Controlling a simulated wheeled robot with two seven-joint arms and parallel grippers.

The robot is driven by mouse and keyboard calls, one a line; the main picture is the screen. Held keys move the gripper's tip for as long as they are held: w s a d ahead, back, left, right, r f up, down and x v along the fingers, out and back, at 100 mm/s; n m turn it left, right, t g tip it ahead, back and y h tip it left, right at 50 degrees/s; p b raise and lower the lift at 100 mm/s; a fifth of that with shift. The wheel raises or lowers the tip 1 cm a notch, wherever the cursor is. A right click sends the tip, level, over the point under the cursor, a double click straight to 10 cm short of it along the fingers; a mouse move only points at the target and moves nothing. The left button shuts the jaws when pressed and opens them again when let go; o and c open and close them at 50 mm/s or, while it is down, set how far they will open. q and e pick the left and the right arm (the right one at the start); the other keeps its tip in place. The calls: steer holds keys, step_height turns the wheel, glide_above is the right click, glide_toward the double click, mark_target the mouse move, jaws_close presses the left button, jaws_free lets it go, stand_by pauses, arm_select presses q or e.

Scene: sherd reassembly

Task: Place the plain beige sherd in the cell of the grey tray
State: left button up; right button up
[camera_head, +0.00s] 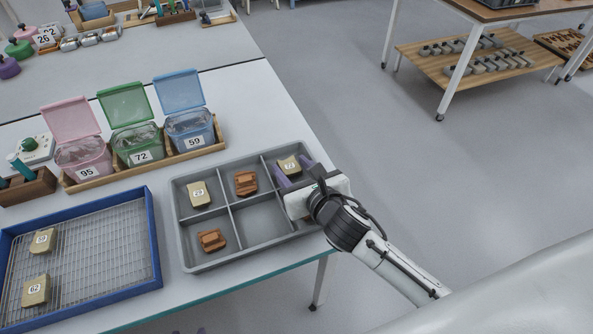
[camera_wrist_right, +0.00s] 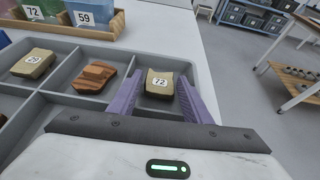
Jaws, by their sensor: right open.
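The grey tray (camera_head: 184,237) has two rows of cells. A beige sherd labelled 72 (camera_wrist_right: 159,83) lies in its back right cell, and it also shows in the head view (camera_head: 288,164). My right gripper (camera_head: 291,180) is open over that cell, its purple fingers on either side of the sherd in the wrist view, with gaps between. Another beige sherd (camera_head: 199,194) lies in the back left cell. Two more beige sherds, one upper (camera_head: 43,241) and one lower (camera_head: 36,291), lie on the blue-framed mesh rack (camera_head: 156,240). My left gripper is out of view.
Orange-brown sherds lie in the back middle cell (camera_head: 245,183) and front left cell (camera_head: 212,240). The front middle cell (camera_head: 262,225) is empty; my gripper mostly hides the front right one. Pink, green and blue lidded boxes (camera_head: 137,143) stand behind the tray.

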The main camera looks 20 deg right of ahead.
arm_select(q)
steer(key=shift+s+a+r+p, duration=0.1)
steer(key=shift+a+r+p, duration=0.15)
steer(key=shift+p, duration=0.35)
arm_select(e)
steer(key=v, duration=1.2)
